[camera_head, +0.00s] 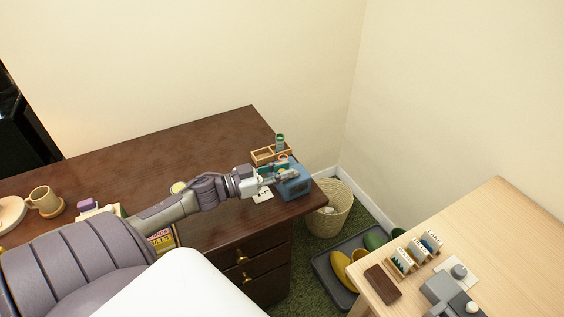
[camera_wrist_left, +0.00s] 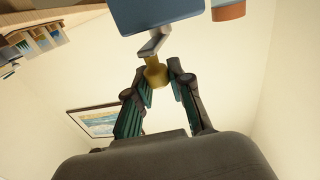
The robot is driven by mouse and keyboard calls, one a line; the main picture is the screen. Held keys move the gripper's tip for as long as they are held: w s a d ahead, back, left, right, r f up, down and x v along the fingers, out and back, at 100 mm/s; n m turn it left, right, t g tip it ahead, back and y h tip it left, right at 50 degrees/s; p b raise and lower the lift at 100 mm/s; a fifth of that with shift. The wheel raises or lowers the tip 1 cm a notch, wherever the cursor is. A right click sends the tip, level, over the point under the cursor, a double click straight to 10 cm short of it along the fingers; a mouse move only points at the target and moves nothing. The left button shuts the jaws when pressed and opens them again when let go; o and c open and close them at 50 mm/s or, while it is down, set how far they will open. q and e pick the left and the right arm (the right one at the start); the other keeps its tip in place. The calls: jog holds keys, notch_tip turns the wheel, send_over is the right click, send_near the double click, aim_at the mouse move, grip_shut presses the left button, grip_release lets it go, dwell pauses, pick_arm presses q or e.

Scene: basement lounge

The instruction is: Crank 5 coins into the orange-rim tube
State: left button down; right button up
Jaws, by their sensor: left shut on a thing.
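The blue coin box (camera_head: 294,184) stands near the right end of the dark desk; its body also fills the top of the left wrist view (camera_wrist_left: 160,12). A grey crank arm (camera_wrist_left: 153,42) with a brass knob (camera_wrist_left: 156,73) hangs from it. My left gripper (camera_head: 268,176) is at the box's left side; in the wrist view its fingers (camera_wrist_left: 160,82) are shut around the knob. An orange rim (camera_head: 283,157) shows just behind the box, and an orange-edged part (camera_wrist_left: 229,12) shows beside it in the wrist view. Coins and tube contents cannot be made out. My right gripper is not in view.
A wooden tray (camera_head: 262,156) and a green-topped tube (camera_head: 280,141) stand behind the box. A wicker basket (camera_head: 328,216) is beside the desk. A mug (camera_head: 44,201) stands far left. A light table (camera_head: 500,220) is at right. The desk's back middle is clear.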

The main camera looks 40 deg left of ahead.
pick_arm(q)
jog(key=c, duration=1)
grip_release()
jog(key=shift+w, duration=0.15)
jog(key=v, duration=1.2)
jog(key=shift+f, duration=0.1)
